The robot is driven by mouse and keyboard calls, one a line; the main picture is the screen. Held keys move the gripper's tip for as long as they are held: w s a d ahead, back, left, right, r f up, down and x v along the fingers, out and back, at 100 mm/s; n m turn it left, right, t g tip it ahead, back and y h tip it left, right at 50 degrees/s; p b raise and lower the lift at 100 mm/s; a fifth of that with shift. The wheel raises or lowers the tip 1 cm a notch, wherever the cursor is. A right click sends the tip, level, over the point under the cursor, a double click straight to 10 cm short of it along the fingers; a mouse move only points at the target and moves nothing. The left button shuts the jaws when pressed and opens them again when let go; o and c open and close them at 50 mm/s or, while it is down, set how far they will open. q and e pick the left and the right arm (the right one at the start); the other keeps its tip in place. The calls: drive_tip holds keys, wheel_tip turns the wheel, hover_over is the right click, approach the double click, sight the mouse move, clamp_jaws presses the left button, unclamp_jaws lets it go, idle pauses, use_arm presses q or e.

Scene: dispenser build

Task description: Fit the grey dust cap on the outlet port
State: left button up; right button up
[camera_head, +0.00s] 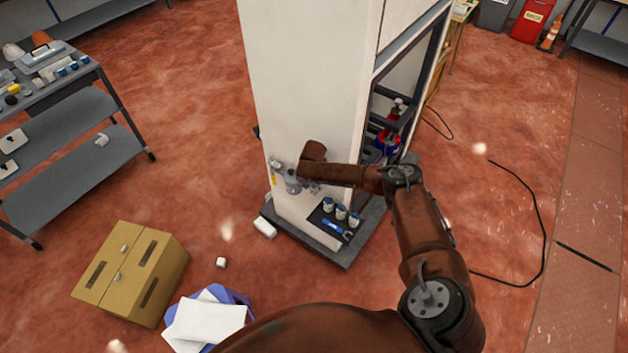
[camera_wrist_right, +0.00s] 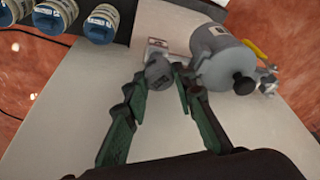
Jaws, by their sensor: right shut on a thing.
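My right gripper (camera_wrist_right: 168,72) reaches to the white panel of the cabinet and is shut on a small grey round piece, which looks like the grey dust cap (camera_wrist_right: 158,76). Right beside it on the panel is a grey cylindrical fitting (camera_wrist_right: 225,62) with a black knob and a yellow lever. The outlet port is not clearly seen; the cap and fingers may hide it, and I cannot tell whether the cap touches it. In the head view my right gripper (camera_head: 293,182) is at the panel, small beside the fitting. My left gripper is not in view.
The white cabinet (camera_head: 300,80) stands on a dark base. A dark tray (camera_head: 318,219) with jars (camera_head: 341,212) and a blue tool (camera_head: 334,227) sits low on its front. A grey shelf cart (camera_head: 75,155) is left.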

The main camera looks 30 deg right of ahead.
idle(0.4)
drive_tip(key=o, duration=1.2)
drive_tip(key=shift+c, duration=0.2)
drive_tip(key=o, duration=0.3)
drive_tip(key=shift+r, duration=0.15)
drive_tip(key=shift+d+r+p, duration=0.1)
drive_tip(key=shift+r+p, duration=2.8)
drive_tip(key=shift+r, duration=0.05)
